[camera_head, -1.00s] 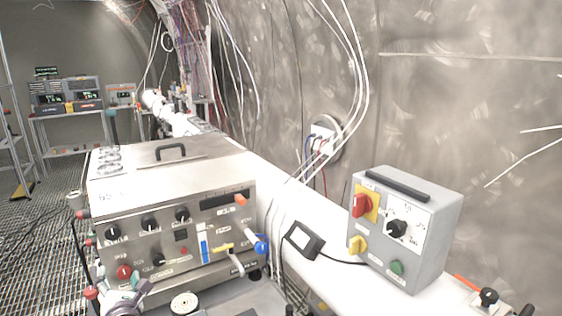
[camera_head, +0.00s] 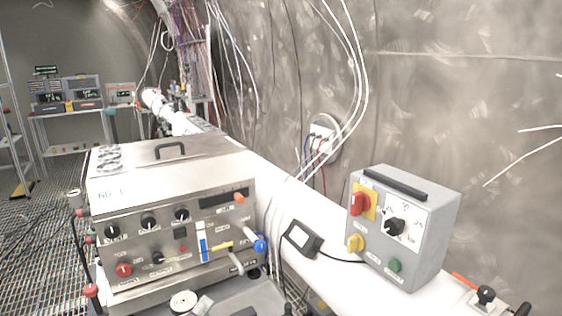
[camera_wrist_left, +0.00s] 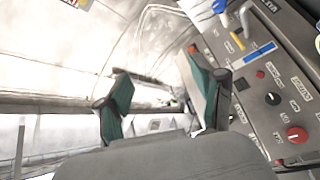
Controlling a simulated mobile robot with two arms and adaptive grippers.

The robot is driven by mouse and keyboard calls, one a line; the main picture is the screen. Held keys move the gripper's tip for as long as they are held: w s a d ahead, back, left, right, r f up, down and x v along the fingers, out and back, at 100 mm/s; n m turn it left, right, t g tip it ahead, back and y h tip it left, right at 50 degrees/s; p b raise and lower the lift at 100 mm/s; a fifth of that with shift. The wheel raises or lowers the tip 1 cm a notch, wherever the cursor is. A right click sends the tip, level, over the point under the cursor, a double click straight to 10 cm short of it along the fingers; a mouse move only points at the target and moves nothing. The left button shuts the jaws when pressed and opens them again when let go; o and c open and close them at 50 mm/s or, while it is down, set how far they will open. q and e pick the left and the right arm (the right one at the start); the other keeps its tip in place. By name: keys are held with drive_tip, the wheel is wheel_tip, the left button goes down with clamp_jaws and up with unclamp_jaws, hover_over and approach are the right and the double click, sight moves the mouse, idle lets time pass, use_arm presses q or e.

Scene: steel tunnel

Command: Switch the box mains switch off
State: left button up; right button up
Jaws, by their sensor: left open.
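A grey box (camera_head: 428,238) with a black top handle stands on the white ledge at the right in the head view. On its front, a red rotary switch (camera_head: 359,203) sits on a yellow plate at upper left. Beside it is a black knob (camera_head: 394,227) on a white dial; below are a yellow knob (camera_head: 355,243) and a green button (camera_head: 394,265). My left gripper (camera_wrist_left: 163,95) is open and empty in the left wrist view, its green-padded fingers apart beside the steel unit's control panel. I cannot make it out in the head view. My right gripper is not in view.
A large steel unit (camera_head: 150,195) with knobs and a top handle fills the left and middle. Its red knob (camera_head: 124,270) also shows in the left wrist view (camera_wrist_left: 297,134). A black frame-shaped item (camera_head: 302,239) with a cable lies on the ledge. White cables hang along the wall.

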use_arm(q)
drive_tip(key=s+d+f+m+g+y, duration=0.2)
drive_tip(key=s+d+f+m+g, duration=0.2)
drive_tip(key=s+f+m+g, duration=0.65)
drive_tip(key=s+a+f+g+y, duration=0.2)
drive_tip(key=s+a+f+y, duration=0.1)
drive_tip(key=s+a+f, duration=0.3)
drive_tip(key=s+a+f+g+y, duration=0.2)
drive_tip(key=s+a+f+y, duration=0.15)
drive_tip(key=s, duration=0.55)
wheel_tip(320, 180, down, 30)
drive_tip(key=s+g+b, duration=0.1)
drive_tip(key=b, duration=0.1)
drive_tip(key=s+a+f+g+b, duration=0.1)
drive_tip(key=s+a+f+b, duration=0.1)
drive_tip(key=s+f, duration=1.4)
drive_tip(key=shift+s+a+f, duration=0.2)
drive_tip(key=shift+s+f, duration=0.05)
drive_tip(key=shift+f, duration=0.05)
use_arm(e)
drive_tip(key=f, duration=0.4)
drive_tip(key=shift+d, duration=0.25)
